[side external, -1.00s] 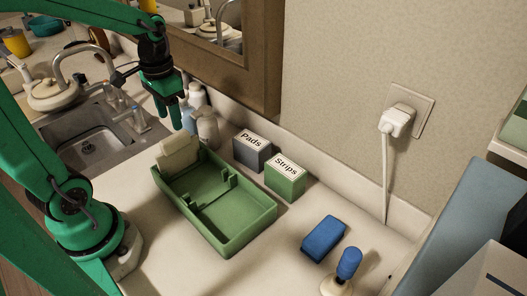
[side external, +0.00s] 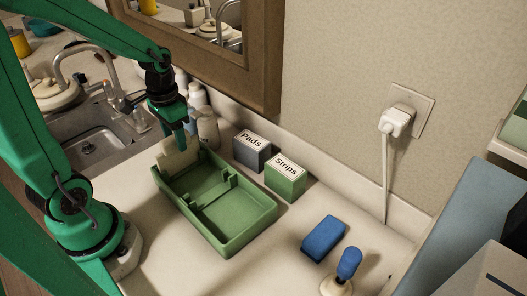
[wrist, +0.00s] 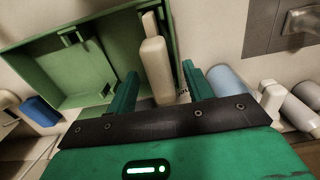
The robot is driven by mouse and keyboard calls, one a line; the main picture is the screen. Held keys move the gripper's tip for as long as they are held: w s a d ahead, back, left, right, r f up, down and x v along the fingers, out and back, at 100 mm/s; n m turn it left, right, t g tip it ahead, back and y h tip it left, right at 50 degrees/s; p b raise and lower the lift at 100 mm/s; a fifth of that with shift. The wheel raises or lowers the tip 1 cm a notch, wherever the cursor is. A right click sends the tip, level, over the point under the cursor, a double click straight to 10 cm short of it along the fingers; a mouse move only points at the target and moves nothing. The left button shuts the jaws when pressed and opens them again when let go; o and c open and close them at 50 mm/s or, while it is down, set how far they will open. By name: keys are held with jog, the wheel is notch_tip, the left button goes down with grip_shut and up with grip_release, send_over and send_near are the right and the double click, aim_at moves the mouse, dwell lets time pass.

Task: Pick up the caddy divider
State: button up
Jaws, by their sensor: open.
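The caddy divider (side external: 177,160) is a cream panel standing upright at the far left end of the green caddy (side external: 242,238) in the side view. My gripper (side external: 183,146) points down at the divider's top edge, its fingers overlapping it in the picture. In the wrist view the open fingers of my gripper (wrist: 160,72) have the cream divider (wrist: 156,68) between them, closer to the left finger, with a gap on the right. I cannot tell whether a finger touches it. The lower part of the divider is hidden by the caddy.
A grey Pads box (side external: 251,153) and a green Strips box (side external: 286,180) stand behind the caddy. Pale bottles (side external: 207,130) stand close behind my gripper. A blue block (side external: 323,239) and a blue-handled tool (side external: 348,264) are at right. The sink (side external: 95,145) is at left.

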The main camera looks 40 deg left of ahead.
jog(key=shift+f, duration=0.6)
jog(key=c, duration=1.1)
jog(key=shift+r, duration=0.15)
jog(key=shift+r, duration=0.8)
jog(key=r, duration=0.2)
jog(key=shift+d+r, duration=0.35)
jog(key=s+d+r, duration=0.3)
jog(key=d+r, duration=0.3)
jog(key=d, duration=0.4)
jog(key=shift+d+r, duration=0.2)
jog(key=shift+d, duration=0.05)
